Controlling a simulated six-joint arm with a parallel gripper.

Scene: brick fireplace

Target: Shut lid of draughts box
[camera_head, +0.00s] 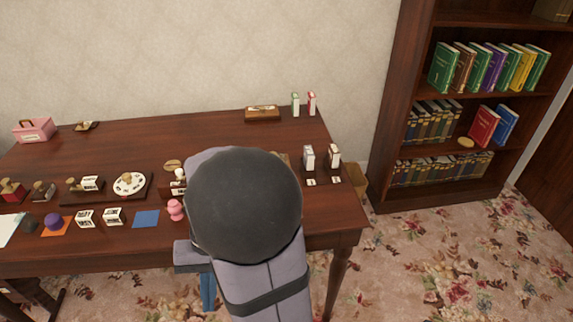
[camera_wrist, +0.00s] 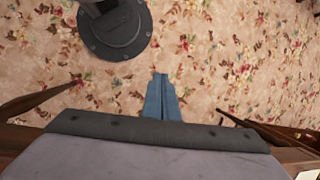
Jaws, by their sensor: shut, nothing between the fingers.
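My gripper (camera_wrist: 160,97) shows in the wrist view as two blue fingers closed together, with nothing between them, above the floral carpet. In the head view its blue fingers (camera_head: 208,291) point down just in front of the table's front edge, apart from everything on the table. I cannot identify the draughts box for certain. My arm covers the middle right of the table, and the box may be behind it. A small brown wooden box (camera_head: 262,114) sits at the back of the table, but I cannot tell whether it is the draughts box.
The dark wooden table (camera_head: 140,134) holds a pink case (camera_head: 35,130), a white round dial (camera_head: 129,184), a pink figure (camera_head: 175,209), a blue square (camera_head: 146,219) and several small boxes. A bookcase (camera_head: 395,110) stands at right. The table's back middle is mostly clear.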

